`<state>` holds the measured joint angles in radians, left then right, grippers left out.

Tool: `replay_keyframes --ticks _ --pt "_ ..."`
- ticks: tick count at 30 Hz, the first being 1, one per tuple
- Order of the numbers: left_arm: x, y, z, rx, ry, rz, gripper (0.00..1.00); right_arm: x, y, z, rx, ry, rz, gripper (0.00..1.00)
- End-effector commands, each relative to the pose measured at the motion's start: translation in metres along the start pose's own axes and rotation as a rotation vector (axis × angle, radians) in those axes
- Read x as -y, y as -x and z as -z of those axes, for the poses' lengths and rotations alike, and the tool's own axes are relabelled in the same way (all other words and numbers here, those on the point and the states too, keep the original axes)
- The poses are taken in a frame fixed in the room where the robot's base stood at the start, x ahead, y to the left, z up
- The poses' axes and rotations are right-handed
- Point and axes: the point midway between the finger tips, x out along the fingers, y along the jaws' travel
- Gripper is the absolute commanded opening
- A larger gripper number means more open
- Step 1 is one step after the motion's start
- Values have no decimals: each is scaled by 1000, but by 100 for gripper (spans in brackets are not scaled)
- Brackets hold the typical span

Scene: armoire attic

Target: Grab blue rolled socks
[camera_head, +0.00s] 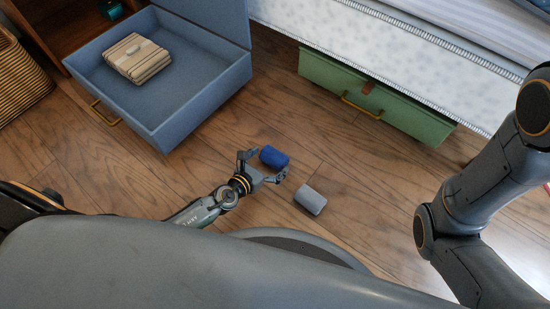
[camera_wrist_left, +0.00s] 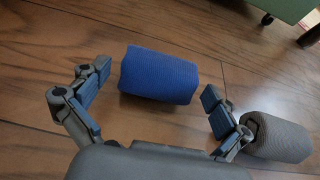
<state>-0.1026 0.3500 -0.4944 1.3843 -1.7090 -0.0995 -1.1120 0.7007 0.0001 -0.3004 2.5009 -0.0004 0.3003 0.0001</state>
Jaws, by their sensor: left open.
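The blue rolled socks (camera_head: 273,157) lie on the wooden floor in the head view. They also show in the left wrist view (camera_wrist_left: 158,75), just beyond and between the fingertips. My left gripper (camera_head: 262,166) is open, with one finger at each side of the near part of the socks; it also shows in the left wrist view (camera_wrist_left: 155,82). I cannot tell whether a finger touches the socks. My right arm shows at the right of the head view, but its gripper is out of view.
Grey rolled socks (camera_head: 310,200) lie close to the right finger, also in the left wrist view (camera_wrist_left: 277,136). A blue drawer box (camera_head: 205,95) holds a striped folded bundle (camera_head: 137,58). A green drawer (camera_head: 375,98) is under the bed. A wicker basket (camera_head: 18,82) stands left.

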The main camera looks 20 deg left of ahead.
Motion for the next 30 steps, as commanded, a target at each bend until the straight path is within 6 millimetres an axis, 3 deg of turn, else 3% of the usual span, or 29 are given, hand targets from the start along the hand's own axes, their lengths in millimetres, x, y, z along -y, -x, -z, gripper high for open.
replay_keyframes --ticks 3,11,18,30 --pt "0 -12 1 0 1 0 100 1 4 2 0 0 1 74" --pt "0 -13 0 -1 0 1 98 1 4 1 0 0 1 74" --pt "0 -13 0 -1 0 1 51 1 4 1 1 0 0 74" --pt "0 -11 -4 -1 0 1 51 0 0 -1 1 0 0 74"
